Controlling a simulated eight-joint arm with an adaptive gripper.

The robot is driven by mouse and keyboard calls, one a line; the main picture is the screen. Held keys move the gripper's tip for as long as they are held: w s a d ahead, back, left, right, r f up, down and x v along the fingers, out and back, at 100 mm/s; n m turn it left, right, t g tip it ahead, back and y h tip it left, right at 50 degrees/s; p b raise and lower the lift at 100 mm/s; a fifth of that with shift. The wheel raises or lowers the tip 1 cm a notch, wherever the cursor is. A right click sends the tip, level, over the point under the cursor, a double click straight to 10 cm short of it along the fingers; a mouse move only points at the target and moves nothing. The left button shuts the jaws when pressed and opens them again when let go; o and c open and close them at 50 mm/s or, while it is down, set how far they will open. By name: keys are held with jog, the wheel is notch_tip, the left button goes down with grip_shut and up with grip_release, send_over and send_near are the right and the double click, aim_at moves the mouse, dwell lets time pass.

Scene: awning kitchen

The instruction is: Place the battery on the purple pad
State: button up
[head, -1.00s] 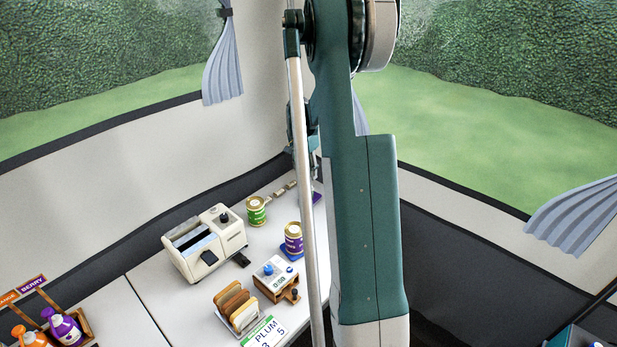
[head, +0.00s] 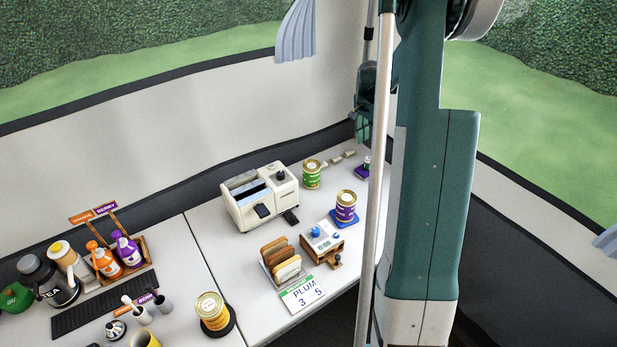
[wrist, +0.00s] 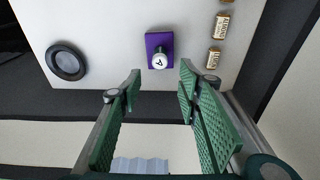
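The purple pad (wrist: 150,39) lies on the white counter in the wrist view. A small battery-like cylinder (wrist: 160,61) with a white, dark-marked end stands on it, apparently upright. In the head view the pad (head: 361,173) is at the counter's far right with the cylinder (head: 367,162) on it. My gripper (wrist: 160,82) is open, with nothing between its textured green fingers. The pad and cylinder show beyond the fingertips, apart from them. The head view shows the gripper only partly, behind my arm.
Several tan labelled cylinders (wrist: 218,40) lie beside the pad. A green-labelled can (head: 312,174), a purple-labelled can (head: 345,206) on a blue pad, a toaster (head: 260,195) and a toast rack (head: 281,262) stand nearby. A round dark-rimmed thing (wrist: 66,62) sits left in the wrist view.

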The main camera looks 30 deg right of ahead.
jog(key=s+a+r+n+t, duration=0.1)
jog(key=s+a+r+n, duration=0.15)
jog(key=a+r, duration=0.55)
jog(key=s+a+r+n+t, duration=0.1)
jog(key=a+r+n, duration=0.3)
jog(key=a, duration=0.9)
jog(key=s+a+r+n+t, duration=0.1)
jog(key=a+r+n, duration=0.1)
jog(key=a+r, duration=0.65)
jog(key=s+a+n+t+y, duration=0.1)
jog(key=s+a+n, duration=0.3)
jog(key=s+a, duration=0.6)
jog(key=s+a+f+n+t, duration=0.1)
jog(key=s+a+n+t, duration=0.2)
jog(key=s+a, duration=0.7)
jog(key=shift+s+a+n+y, duration=0.4)
jog(key=shift+a+n, duration=0.85)
jog(key=shift+a, duration=2.1)
jog(key=shift+f, duration=0.1)
